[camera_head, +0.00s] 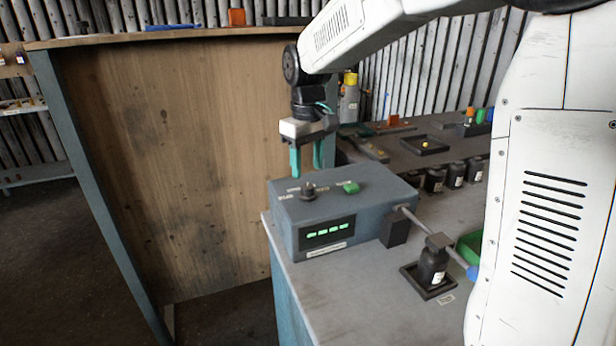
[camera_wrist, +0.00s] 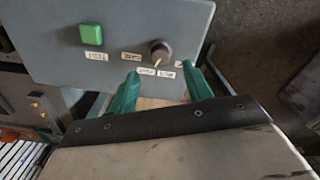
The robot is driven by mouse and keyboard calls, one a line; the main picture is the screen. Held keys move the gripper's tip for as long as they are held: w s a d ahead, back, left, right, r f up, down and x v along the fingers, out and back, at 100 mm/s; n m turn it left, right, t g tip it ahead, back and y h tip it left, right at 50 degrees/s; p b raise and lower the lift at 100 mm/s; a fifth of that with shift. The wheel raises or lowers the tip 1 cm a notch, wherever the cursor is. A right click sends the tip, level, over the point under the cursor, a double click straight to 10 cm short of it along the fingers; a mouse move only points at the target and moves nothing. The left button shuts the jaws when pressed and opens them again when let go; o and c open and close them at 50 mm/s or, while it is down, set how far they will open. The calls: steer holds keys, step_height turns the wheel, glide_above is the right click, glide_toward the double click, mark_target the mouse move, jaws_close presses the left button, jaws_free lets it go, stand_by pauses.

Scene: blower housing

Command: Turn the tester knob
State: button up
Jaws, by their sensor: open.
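The tester (camera_head: 345,208) is a blue-grey box at the near end of the grey bench, with a lit green display (camera_head: 327,232) on its front. Its dark round knob (camera_head: 308,191) stands on the top face, left of a green button (camera_head: 351,187). In the wrist view the knob (camera_wrist: 160,51) has a pale pointer line and labels around it; the green button (camera_wrist: 91,34) is to its left. My gripper (camera_head: 306,176) points down with its two green fingers apart, above and behind the knob, not around it. In the wrist view the fingertips (camera_wrist: 163,80) are just below the knob, apart and empty.
A black bottle (camera_head: 433,265) stands in a square holder right of the tester, under a rod-mounted block. Several black bottles (camera_head: 455,175) and a dark tray (camera_head: 423,146) are farther back. A tall wooden panel (camera_head: 170,170) stands left of the bench.

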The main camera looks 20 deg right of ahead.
steer(key=shift+r, duration=1.4)
steer(key=s+d+f+m, duration=0.1)
steer(key=s+m, duration=0.1)
steer(key=s, duration=1.3)
steer(key=s+d+f+m+t, duration=0.1)
steer(key=s+m, duration=0.1)
steer(key=s, duration=1.4)
steer(key=shift+s+d+f+m, duration=0.15)
steer(key=shift+d+f+m, duration=0.15)
steer(key=shift+d, duration=0.1)
